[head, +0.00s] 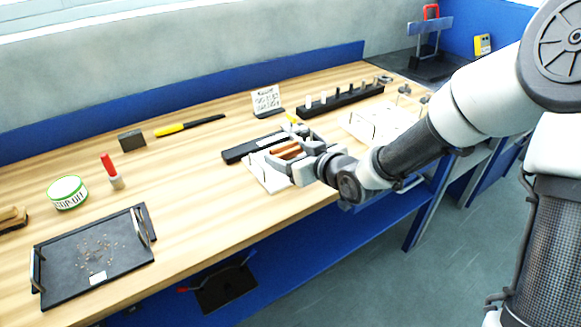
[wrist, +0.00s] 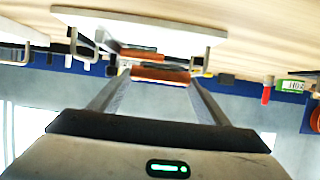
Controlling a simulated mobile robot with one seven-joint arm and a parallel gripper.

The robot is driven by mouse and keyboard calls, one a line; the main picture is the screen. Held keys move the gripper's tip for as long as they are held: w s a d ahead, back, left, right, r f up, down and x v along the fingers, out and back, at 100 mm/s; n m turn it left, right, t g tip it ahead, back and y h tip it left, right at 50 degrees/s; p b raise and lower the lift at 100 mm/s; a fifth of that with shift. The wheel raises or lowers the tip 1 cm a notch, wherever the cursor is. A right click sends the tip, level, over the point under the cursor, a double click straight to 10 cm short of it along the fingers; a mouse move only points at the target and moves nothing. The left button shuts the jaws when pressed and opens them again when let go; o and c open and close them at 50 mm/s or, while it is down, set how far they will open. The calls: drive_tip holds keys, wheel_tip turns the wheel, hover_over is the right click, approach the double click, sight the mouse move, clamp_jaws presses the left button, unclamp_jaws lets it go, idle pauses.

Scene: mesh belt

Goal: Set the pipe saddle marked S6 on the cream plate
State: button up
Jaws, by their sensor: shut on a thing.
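My gripper (head: 290,153) is shut on a copper-brown piece (head: 284,147), probably a pipe saddle; no S6 mark is readable. In the wrist view, the copper-brown piece (wrist: 160,75) spans between my two fingertips. A pale plate (head: 268,182) lies under and beside my gripper near the table's front edge. It also shows in the wrist view (wrist: 120,20), with metal handles at its ends. A second copper-brown piece (wrist: 142,55) shows near the plate; I cannot tell whether it rests there. My gripper hides part of the plate in the head view.
A black tray (head: 250,147) lies just behind my gripper. A black rack with upright pegs (head: 340,98) and a printed card (head: 266,99) stand behind. Another pale plate with wire handles (head: 375,123) is to the right. A dark tray with debris (head: 95,262) is at left; table between is clear.

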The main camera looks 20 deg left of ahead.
drive_tip(key=shift+f+b, duration=0.4)
drive_tip(key=shift+f, duration=1.3)
drive_tip(key=shift+f, duration=0.2)
drive_tip(key=o, duration=0.9)
drive_tip(key=shift+r, duration=0.35)
drive_tip(key=p+v, duration=0.2)
drive_tip(key=v, duration=1)
drive_tip(key=shift+f, duration=0.15)
